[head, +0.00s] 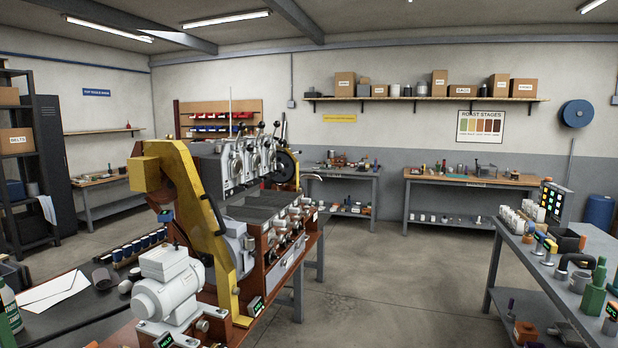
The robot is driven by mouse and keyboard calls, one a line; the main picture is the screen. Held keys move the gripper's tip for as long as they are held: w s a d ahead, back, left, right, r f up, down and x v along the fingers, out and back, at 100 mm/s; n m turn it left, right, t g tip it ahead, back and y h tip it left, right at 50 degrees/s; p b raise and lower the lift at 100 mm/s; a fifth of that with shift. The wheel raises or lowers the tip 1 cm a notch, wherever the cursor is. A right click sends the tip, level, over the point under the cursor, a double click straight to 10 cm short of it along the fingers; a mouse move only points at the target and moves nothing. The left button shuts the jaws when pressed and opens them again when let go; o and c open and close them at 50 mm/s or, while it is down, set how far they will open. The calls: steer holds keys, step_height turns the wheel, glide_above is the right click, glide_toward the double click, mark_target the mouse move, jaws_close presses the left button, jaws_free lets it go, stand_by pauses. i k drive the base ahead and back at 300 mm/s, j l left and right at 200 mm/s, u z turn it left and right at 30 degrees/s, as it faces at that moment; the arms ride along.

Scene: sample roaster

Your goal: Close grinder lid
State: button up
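I cannot pick out the grinder or its lid with certainty, nor tell how far any lid stands open. A pale grey motor-like machine (168,285) sits on the near end of the wooden bench. Behind it rises a tall yellow bracket-shaped frame (190,185), with a yellow box-like head (145,174) at its upper left and dark parts below. Beside this stands the roaster (243,167), a row of grey drums with black-knobbed levers. I make out no gripper fingers anywhere.
A dark worktop (85,325) at left holds a white envelope (57,291) and a row of dark cups (140,247). The right table (505,262) carries bottles, cups and a lit panel (553,203). Open concrete floor (400,290) lies between this table and the roaster bench.

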mark_target(305, 176)
steer(key=i+l+z, duration=0.1)
steer(key=i+z, duration=0.3)
steer(key=i, duration=0.55)
steer(key=i+z, duration=0.1)
steer(key=i, duration=3.4)
